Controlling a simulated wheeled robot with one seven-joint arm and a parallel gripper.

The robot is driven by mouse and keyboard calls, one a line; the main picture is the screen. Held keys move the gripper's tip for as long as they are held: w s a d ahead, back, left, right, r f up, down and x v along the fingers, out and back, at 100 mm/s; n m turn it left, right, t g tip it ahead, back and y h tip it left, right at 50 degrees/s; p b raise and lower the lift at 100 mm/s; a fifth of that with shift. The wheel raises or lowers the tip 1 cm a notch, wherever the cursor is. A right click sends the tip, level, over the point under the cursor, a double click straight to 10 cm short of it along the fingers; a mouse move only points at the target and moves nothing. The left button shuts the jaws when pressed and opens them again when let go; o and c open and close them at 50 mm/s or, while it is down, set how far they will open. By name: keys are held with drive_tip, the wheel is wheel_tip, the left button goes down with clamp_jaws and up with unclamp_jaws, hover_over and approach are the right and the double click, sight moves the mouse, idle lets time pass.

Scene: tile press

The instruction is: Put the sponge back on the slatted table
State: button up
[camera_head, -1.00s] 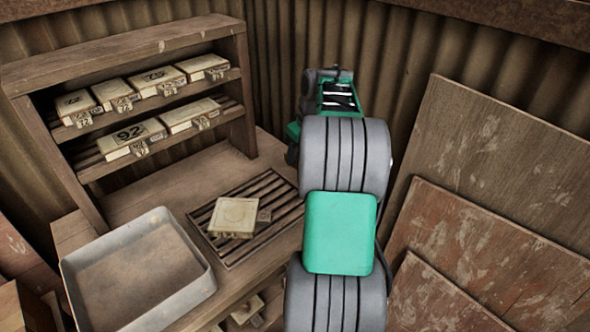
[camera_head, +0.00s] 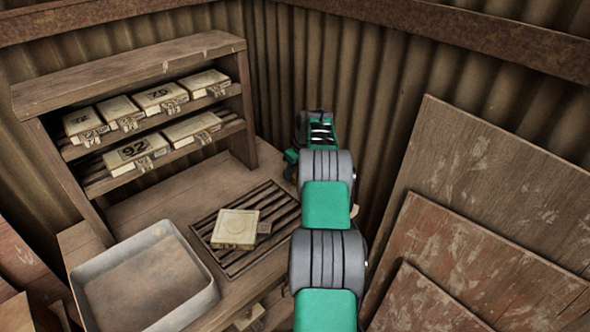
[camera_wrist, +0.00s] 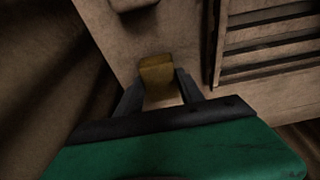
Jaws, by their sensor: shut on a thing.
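My gripper (camera_wrist: 160,88) shows in the wrist view, its dark fingers shut on a yellow-brown sponge (camera_wrist: 156,72). The sponge is over or at a plain brown wooden surface; I cannot tell whether it touches it. The slatted table (camera_wrist: 268,62) is to the right of the gripper in that view. In the head view the slatted table (camera_head: 233,262) lies on the wooden bench, left of my arm, with a pale square tile mould (camera_head: 236,229) on it.
A grey tray (camera_head: 205,300) stands at the front left of the bench. A wooden shelf (camera_head: 130,75) with several numbered pale boxes stands behind it. Boards (camera_head: 490,190) lean at the right, close to my arm. Corrugated walls close the back. Slats around the mould are bare.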

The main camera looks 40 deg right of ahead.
drive_tip(key=o, duration=0.8)
drive_tip(key=shift+f, duration=0.15)
drive_tip(key=o, duration=0.5)
